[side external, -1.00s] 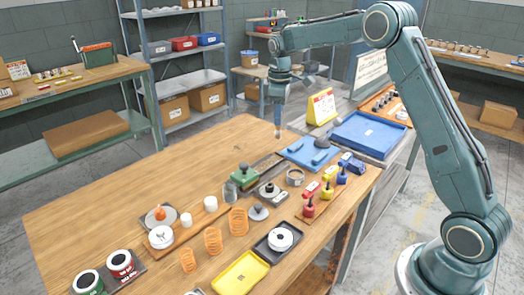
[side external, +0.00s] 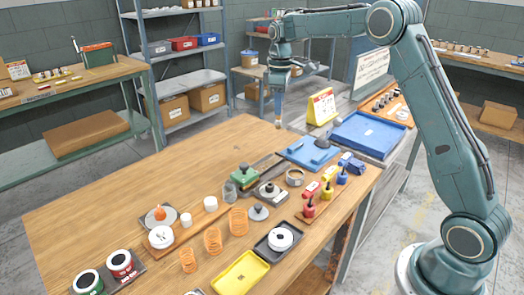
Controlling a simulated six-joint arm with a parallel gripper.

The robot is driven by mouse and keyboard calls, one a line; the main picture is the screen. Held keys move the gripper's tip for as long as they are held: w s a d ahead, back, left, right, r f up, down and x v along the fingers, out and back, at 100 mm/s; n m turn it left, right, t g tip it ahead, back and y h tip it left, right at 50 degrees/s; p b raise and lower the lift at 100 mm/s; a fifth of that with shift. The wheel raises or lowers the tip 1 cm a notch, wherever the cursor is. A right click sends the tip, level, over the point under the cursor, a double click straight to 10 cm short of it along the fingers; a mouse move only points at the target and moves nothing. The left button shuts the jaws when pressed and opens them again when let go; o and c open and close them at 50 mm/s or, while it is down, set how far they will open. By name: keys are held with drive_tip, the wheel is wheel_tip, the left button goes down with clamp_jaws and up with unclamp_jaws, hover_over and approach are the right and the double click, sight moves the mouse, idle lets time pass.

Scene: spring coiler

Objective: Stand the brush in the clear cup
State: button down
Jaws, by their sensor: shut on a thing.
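My gripper (side external: 278,88) hangs pointing down above the far edge of the wooden bench. It is shut on a slim, upright thing that looks like the brush (side external: 278,112), held clear of the bench top. The brush is small here, so its bristles and the exact grip are hard to make out. A small greyish, see-through vessel, likely the clear cup (side external: 230,190), stands mid-bench, nearer the camera and left of my gripper. The brush is well apart from it.
A blue mat (side external: 298,158) with dark items lies right of my gripper, with a blue tray (side external: 368,133) beyond. A green-topped block (side external: 244,174) stands close to the cup. Orange springs (side external: 238,220) and small bottles stand nearer.

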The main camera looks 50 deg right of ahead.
drive_tip(key=shift+r, duration=0.7)
drive_tip(key=a+f+n, duration=0.2)
drive_tip(key=a+n, duration=0.1)
drive_tip(key=a, duration=0.8)
drive_tip(key=a+f+n, duration=0.2)
drive_tip(key=a+n, duration=0.1)
drive_tip(key=a, duration=0.7)
drive_tip(key=shift+s+a+f, duration=0.25)
drive_tip(key=shift+s+a, duration=0.15)
drive_tip(key=shift+s, duration=0.05)
drive_tip(key=shift+f, duration=0.1)
approach(230, 193)
drive_tip(key=shift+w+d+f, duration=0.25)
drive_tip(key=shift+w+d, duration=0.35)
drive_tip(key=shift+w, duration=0.2)
drive_tip(key=shift+f, duration=1.35)
idle(2.2)
